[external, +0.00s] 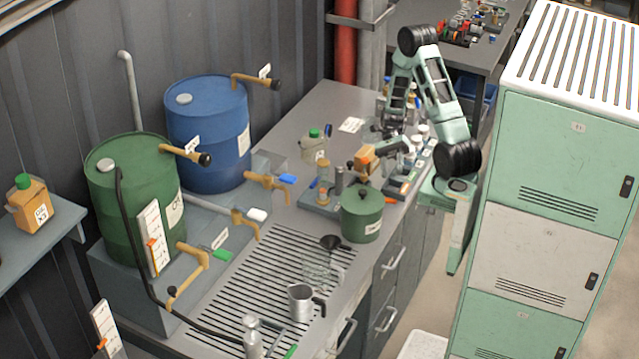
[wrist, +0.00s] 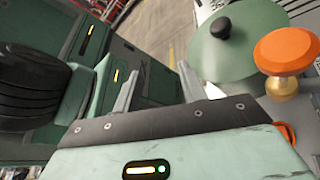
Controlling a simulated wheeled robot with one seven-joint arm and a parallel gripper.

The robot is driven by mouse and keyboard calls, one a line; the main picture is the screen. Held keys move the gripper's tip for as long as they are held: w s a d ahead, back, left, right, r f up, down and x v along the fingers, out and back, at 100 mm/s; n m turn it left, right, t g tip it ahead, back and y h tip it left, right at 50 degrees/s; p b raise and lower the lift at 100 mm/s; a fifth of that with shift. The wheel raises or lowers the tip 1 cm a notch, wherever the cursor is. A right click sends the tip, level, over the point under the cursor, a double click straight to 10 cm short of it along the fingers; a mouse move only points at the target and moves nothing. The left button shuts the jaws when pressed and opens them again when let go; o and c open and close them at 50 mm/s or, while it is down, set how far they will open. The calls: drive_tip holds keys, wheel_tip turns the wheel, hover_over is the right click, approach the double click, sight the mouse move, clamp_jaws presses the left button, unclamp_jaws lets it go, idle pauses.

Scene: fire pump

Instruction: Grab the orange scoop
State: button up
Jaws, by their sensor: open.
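I cannot make out a clear scoop shape in either view. In the wrist view, a round orange top on a brass-coloured stem (wrist: 287,52) stands at the upper right, and part of another orange piece (wrist: 288,132) shows at the right edge below it.
A green lidded pot (external: 361,216) stands on the bench close to my arm; its black-knobbed lid (wrist: 235,40) is near my right finger. A green locker (external: 545,215) stands at the right.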

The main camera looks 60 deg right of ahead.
drive_tip(key=s+d+f+m+t+h+b, duration=0.1)
drive_tip(key=s+d+f+m+t, duration=0.65)
drive_tip(key=m, duration=0.45)
drive_tip(key=s+d+f+m+t+h+b, duration=0.1)
drive_tip(key=s+d+f+m+t, duration=0.45)
drive_tip(key=d+m+t, duration=0.55)
drive_tip(key=w+a+f+p, duration=0.1)
drive_tip(key=w+a+p, duration=0.1)
drive_tip(key=w+a, duration=0.2)
drive_tip(key=w+a+f+g+p, duration=0.1)
drive_tip(key=w+a+p, duration=0.1)
drive_tip(key=w+a, duration=0.2)
drive_tip(key=w+a+f+g+p, duration=0.1)
drive_tip(key=w+a+f, duration=0.1)
drive_tip(key=w+a, duration=0.2)
drive_tip(key=shift+a+m+g+p, duration=0.15)
drive_tip(key=shift+m+g+p, duration=0.1)
drive_tip(key=shift+m+p, duration=0.15)
drive_tip(key=shift+w+a+f, duration=0.15)
drive_tip(key=shift+w+a, duration=0.05)
drive_tip(key=shift+c, duration=0.3)
clamp_jaws()
